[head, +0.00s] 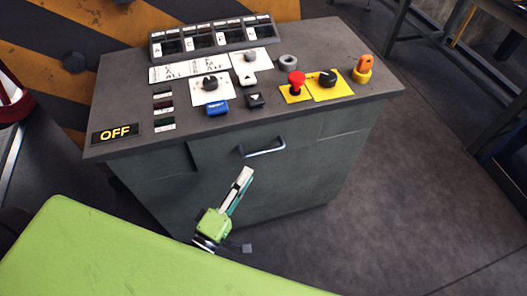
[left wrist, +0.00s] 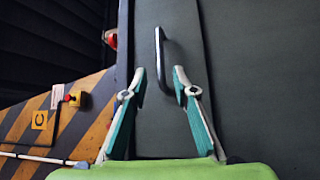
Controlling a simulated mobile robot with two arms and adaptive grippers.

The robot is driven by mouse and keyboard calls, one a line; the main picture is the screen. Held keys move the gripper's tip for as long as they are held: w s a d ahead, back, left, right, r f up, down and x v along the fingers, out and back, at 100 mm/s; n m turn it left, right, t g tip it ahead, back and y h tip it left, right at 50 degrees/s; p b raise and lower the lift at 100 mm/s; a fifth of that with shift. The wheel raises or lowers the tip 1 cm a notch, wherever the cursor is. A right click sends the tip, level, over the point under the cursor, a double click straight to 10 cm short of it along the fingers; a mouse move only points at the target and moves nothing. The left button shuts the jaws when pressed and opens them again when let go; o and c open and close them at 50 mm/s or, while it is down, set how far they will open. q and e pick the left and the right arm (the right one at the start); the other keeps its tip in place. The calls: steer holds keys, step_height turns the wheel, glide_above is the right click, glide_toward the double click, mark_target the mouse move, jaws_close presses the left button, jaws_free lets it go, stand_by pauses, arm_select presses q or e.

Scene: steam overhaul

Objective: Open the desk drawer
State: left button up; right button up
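The grey desk (head: 350,150) has a drawer front (head: 225,160) with a metal bar handle (head: 262,149). The drawer front looks flush with the desk, so the drawer looks shut. My left gripper (head: 243,175) is in front of the drawer, its fingertips just below the handle in the head view. In the left wrist view my left gripper (left wrist: 159,73) has its two fingers apart with nothing held. The handle (left wrist: 165,45) shows between and beyond the fingertips there, and I see no contact. My right gripper is not in view.
The desk top carries an OFF display (head: 115,133), a red button (head: 295,80), an orange switch (head: 362,68) and several knobs. A striped panel (head: 120,25) stands behind the desk. The floor (head: 420,200) to the right is clear.

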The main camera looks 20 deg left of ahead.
mark_target(262, 151)
arm_select(q)
steer(key=x, duration=1)
steer(key=shift+f+b, duration=0.1)
steer(key=shift+b, duration=0.3)
steer(key=shift+c, duration=0.2)
jaws_close()
